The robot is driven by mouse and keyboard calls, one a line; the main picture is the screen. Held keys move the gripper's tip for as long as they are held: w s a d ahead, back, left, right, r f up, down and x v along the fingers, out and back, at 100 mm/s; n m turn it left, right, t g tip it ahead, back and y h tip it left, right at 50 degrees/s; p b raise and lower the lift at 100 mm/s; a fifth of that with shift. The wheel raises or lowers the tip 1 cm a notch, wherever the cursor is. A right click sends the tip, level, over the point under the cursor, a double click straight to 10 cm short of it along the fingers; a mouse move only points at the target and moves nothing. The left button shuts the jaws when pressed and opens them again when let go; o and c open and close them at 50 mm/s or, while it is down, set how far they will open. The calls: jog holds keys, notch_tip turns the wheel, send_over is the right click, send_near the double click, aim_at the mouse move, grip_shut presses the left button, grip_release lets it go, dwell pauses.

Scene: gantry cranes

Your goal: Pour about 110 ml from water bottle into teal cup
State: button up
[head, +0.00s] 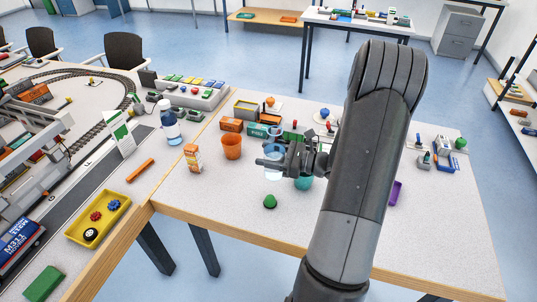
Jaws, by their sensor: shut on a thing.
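My gripper (268,162) is shut around a clear, pale-blue vessel (273,175) above the right-hand table. The jaws hide much of it, and I cannot tell whether it is upright or tilted, or how full it is. A teal cup (304,183) is just right of the vessel, partly hidden behind my gripper and wrist. I cannot tell which of the two is the water bottle. No stream of liquid can be made out.
An orange cup (232,147) and an orange-and-white carton (193,158) stand left of my gripper. A green piece (269,201) lies in front.

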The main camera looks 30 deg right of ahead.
jog(key=s+d+f, duration=0.2)
jog(key=s+f, duration=0.1)
jog(key=s+d+f, duration=0.2)
jog(key=s+f, duration=0.1)
jog(key=s, duration=0.1)
jog(key=s+d+f, duration=0.2)
jog(key=s+f, duration=0.1)
jog(key=shift+s+d+f, duration=0.15)
jog(key=shift+d+f, duration=0.1)
jog(key=shift+d, duration=0.05)
jog(key=shift+m, duration=0.3)
